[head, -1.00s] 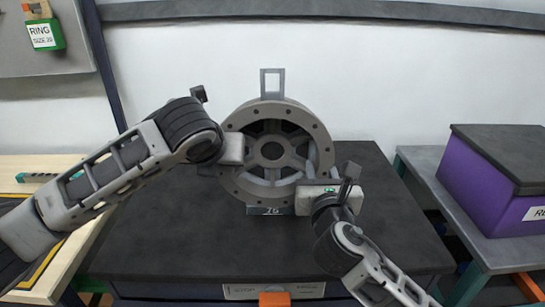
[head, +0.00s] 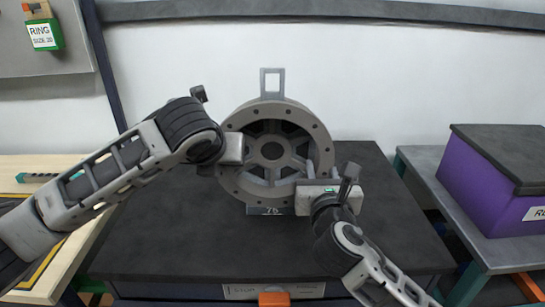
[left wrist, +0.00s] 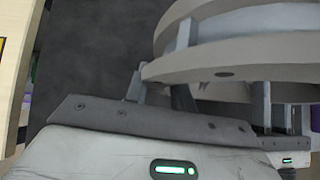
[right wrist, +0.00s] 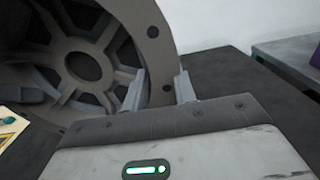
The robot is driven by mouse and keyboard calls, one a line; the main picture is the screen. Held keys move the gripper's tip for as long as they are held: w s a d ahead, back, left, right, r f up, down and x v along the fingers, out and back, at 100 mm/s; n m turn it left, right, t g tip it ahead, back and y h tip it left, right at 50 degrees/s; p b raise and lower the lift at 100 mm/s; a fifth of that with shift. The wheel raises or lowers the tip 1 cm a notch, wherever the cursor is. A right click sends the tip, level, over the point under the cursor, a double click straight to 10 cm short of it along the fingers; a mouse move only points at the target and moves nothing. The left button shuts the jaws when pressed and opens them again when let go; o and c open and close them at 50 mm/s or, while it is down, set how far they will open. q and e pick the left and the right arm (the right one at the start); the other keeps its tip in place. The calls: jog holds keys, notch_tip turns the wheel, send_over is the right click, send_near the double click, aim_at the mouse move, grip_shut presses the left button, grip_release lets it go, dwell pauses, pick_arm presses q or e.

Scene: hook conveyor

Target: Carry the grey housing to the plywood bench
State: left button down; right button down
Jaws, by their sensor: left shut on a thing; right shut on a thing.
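The grey housing (head: 236,185) is a round, spoked ring with bolt holes and a frame-like lug on top. It stands upright over the dark table in the head view, with a small plate marked "76" at its foot. My left gripper (head: 236,152) is shut on its left rim; the fingers (left wrist: 200,95) reach the rim in the left wrist view. My right gripper (head: 318,188) is shut on its lower right rim; its fingers (right wrist: 160,92) straddle the rim edge in the right wrist view. The plywood bench (head: 50,165) is at the left, partly behind my left arm.
The dark table (head: 200,262) has bare top around the housing and an orange part at its front edge. A purple bin (head: 480,185) with a dark lid stands on a grey table at the right. A green tag marked "RING" (head: 43,35) hangs at upper left.

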aim_at(326, 151)
jog(key=shift+w+d+f, duration=0.1)
jog(key=shift+d+f, duration=0.1)
jog(key=shift+d, duration=0.05)
